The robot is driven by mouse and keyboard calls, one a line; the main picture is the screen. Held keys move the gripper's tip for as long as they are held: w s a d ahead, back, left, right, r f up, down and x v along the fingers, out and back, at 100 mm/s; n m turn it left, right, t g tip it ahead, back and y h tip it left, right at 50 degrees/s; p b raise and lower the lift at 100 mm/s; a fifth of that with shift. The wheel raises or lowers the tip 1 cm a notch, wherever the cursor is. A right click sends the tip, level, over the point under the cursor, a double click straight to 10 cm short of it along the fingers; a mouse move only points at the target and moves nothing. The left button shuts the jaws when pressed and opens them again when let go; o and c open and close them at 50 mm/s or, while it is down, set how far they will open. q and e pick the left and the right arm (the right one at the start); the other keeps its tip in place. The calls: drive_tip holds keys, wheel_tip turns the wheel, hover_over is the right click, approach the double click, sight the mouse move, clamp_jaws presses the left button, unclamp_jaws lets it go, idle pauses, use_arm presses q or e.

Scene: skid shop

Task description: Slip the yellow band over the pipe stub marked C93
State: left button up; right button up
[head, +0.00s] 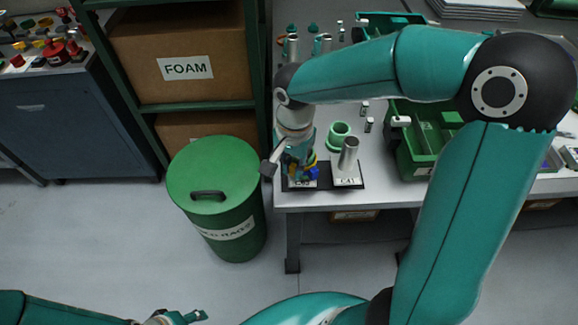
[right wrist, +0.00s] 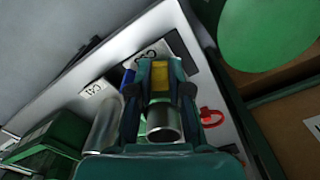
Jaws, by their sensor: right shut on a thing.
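My right gripper (head: 303,165) is shut on the yellow band (right wrist: 160,77), low over the dark base at the table's front left corner. The band also shows as a small yellow patch in the head view (head: 312,159). The pipe stub marked C93 (right wrist: 163,122) shows its open end between my right fingers (right wrist: 161,92), close to the band. The fingers hide much of both, and I cannot tell whether the band is around the stub. A second grey stub (head: 348,153) stands upright to the right. My left gripper (head: 184,318) is partly in view at the bottom; its opening is unclear.
A green ring-shaped part (head: 339,134) stands behind the second stub. A red looped piece (right wrist: 209,117) lies beside the base. A green bin (head: 420,145) is to the right on the table. A green lidded drum (head: 215,195) stands on the floor left of the table.

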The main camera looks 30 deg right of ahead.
drive_tip(key=shift+f, duration=0.2)
drive_tip(key=o, duration=0.9)
drive_tip(key=shift+o, duration=0.4)
drive_tip(key=o, duration=0.3)
wheel_tip(320, 180, up, 11)
drive_tip(key=p, duration=0.8)
drive_tip(key=shift+s, duration=0.1)
idle(0.7)
